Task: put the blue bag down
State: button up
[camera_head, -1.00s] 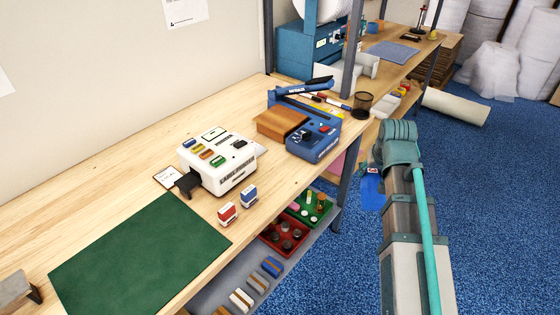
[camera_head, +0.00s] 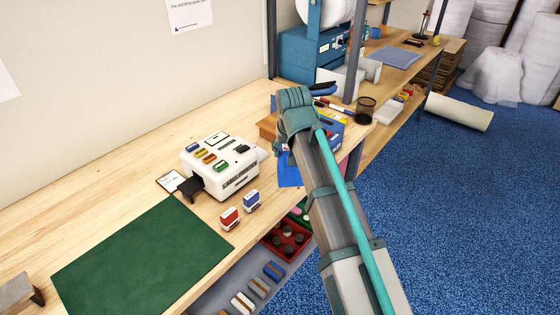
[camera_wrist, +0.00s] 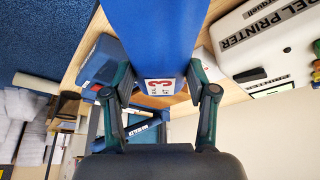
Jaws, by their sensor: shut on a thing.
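The blue bag (camera_wrist: 150,35) fills the top middle of the wrist view, with a white label with red marks near its held end. My gripper (camera_wrist: 158,90) is shut on it, one dark green finger on each side. In the head view the blue bag (camera_head: 289,174) shows partly below my wrist, at the front edge of the workbench (camera_head: 110,170). My arm hides the rest of it and the gripper's fingers. I cannot tell whether the bag touches the bench.
A white label printer (camera_head: 219,165) stands left of the bag. A red stamp (camera_head: 229,217) and a blue stamp (camera_head: 251,201) stand near the bench's front edge. A green mat (camera_head: 145,255) lies bare at front left. A mesh cup (camera_head: 365,109) stands right of my wrist.

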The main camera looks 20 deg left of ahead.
jog(key=w+a+f+p, duration=0.1)
jog(key=w+a+f, duration=0.1)
jog(key=w, duration=0.1)
jog(key=w+a+f+p, duration=0.1)
jog(key=w+f, duration=0.1)
jog(key=w, duration=0.1)
jog(key=w+a+f+p, duration=0.1)
jog(key=w+a+f, duration=0.1)
jog(key=w+f, duration=0.1)
jog(key=shift+w+a+f, duration=0.1)
jog(key=shift+w+a, duration=0.05)
jog(key=shift+a, duration=0.15)
jog(key=shift+w+a+f, duration=0.2)
jog(key=shift+w+f, duration=0.1)
jog(key=shift+f, duration=0.15)
jog(key=shift+w+a+f, duration=0.15)
jog(key=shift+w+f, duration=0.15)
jog(key=shift+f, duration=0.15)
jog(key=shift+f+p, duration=0.5)
jog(key=shift+f, duration=1.15)
jog(key=shift+f, duration=0.2)
jog(key=o, duration=1.2)
jog(key=shift+r, duration=0.1)
